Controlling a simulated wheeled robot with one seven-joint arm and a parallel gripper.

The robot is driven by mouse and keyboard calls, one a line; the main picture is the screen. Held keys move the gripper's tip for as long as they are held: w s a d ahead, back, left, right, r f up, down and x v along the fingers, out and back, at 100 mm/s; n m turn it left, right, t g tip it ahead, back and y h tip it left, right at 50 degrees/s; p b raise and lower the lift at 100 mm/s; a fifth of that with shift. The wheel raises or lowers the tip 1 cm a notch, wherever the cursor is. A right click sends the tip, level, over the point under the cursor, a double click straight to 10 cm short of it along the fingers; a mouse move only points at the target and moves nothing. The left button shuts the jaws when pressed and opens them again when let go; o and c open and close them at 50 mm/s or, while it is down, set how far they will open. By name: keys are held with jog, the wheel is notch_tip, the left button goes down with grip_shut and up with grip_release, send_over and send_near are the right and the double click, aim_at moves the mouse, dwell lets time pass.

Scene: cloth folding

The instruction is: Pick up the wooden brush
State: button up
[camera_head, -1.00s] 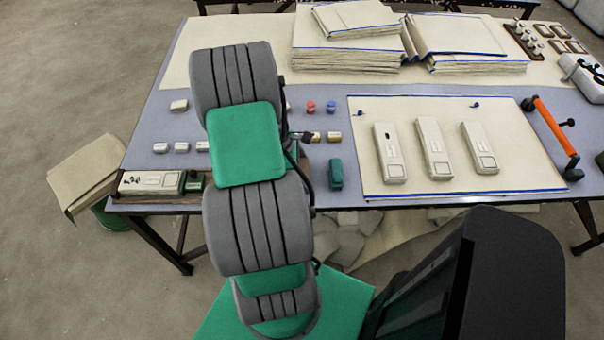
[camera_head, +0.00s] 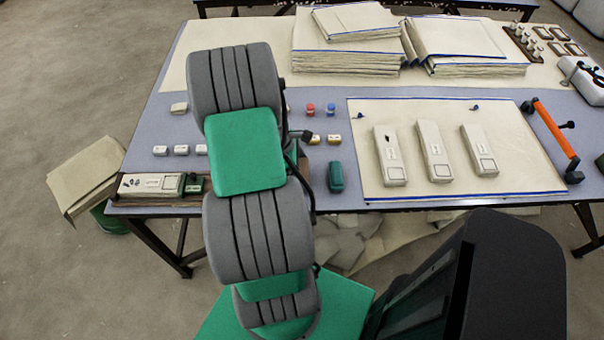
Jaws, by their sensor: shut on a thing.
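I cannot make out a wooden brush in the head view. My grey and green arm (camera_head: 258,235) rises in front of the left part of the table (camera_head: 330,235) and hides the area behind it. My gripper is hidden behind the arm, so neither its fingers nor anything in them shows. A small dark part and a black cable show at the arm's right edge, but I cannot tell whether they belong to the gripper.
A cream mat (camera_head: 370,185) holds several pale boxes. An orange-handled tool (camera_head: 556,138) lies right of it. A dark green block (camera_head: 336,177) stands near the front edge. Stacked cloths (camera_head: 345,60) lie at the back. A pale device (camera_head: 150,185) sits at the front left corner.

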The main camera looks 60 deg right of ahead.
jog(key=s+a+r, duration=0.6)
jog(key=a+r, duration=0.5)
jog(key=a, duration=0.1)
jog(key=shift+s+a+r, duration=0.2)
jog(key=shift+a+r, duration=0.05)
jog(key=shift+r, duration=0.1)
